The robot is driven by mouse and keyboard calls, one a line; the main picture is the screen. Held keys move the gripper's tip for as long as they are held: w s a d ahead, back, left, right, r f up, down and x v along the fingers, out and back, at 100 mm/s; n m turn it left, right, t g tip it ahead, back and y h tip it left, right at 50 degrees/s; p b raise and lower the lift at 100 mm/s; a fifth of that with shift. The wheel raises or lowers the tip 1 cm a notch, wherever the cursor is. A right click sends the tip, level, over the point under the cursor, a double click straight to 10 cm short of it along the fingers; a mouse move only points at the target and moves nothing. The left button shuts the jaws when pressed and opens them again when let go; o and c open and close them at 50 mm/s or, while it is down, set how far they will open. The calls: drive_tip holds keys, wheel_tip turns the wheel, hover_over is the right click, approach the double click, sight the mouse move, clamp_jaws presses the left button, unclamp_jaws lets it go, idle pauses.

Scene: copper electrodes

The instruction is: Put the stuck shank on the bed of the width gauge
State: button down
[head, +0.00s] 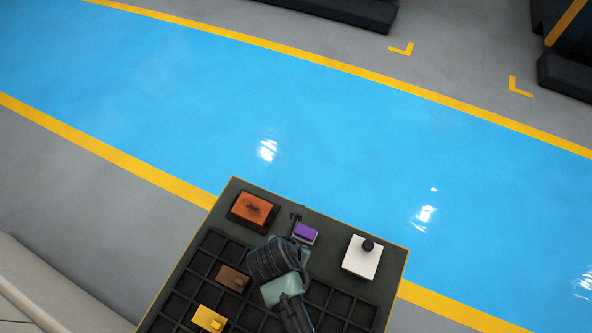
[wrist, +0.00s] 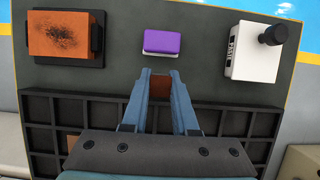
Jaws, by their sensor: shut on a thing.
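My gripper (wrist: 160,76) is shut on a small reddish-brown piece (wrist: 160,88), which shows between the two blue-grey fingers in the wrist view. I take it for the stuck shank; its lower part is hidden. It is over the bench, just in front of a purple block (wrist: 161,39). I cannot tell how high it is held. A white box with a black knob (wrist: 252,53) stands to the right; its small lettering is hard to read. It also shows in the head view (head: 361,259). I cannot tell for certain which fixture is the width gauge.
An orange, dark-smudged plate on a black base (head: 254,209) is at the bench's back left. A dark compartment rack (head: 344,304) fills the front, holding a brown piece (head: 233,278) and a yellow piece (head: 209,318). Bare bench lies between the purple block and white box.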

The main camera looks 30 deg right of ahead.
wheel_tip(320, 180, up, 6)
drive_tip(key=shift+w+r, duration=0.1)
drive_tip(key=w+d+m+g+b, duration=0.15)
drive_tip(key=w+m+g, duration=0.3)
drive_tip(key=m, duration=0.95)
drive_tip(key=s+a+m+g+y, duration=0.1)
drive_tip(key=a+m+g+y, duration=0.2)
drive_tip(key=a+m, duration=0.8)
drive_tip(key=shift+s+a+r+m+y+b, duration=0.15)
drive_tip(key=shift+s+a+m+y+b, duration=0.2)
drive_tip(key=shift+a, duration=0.5)
drive_tip(key=shift+w, duration=0.1)
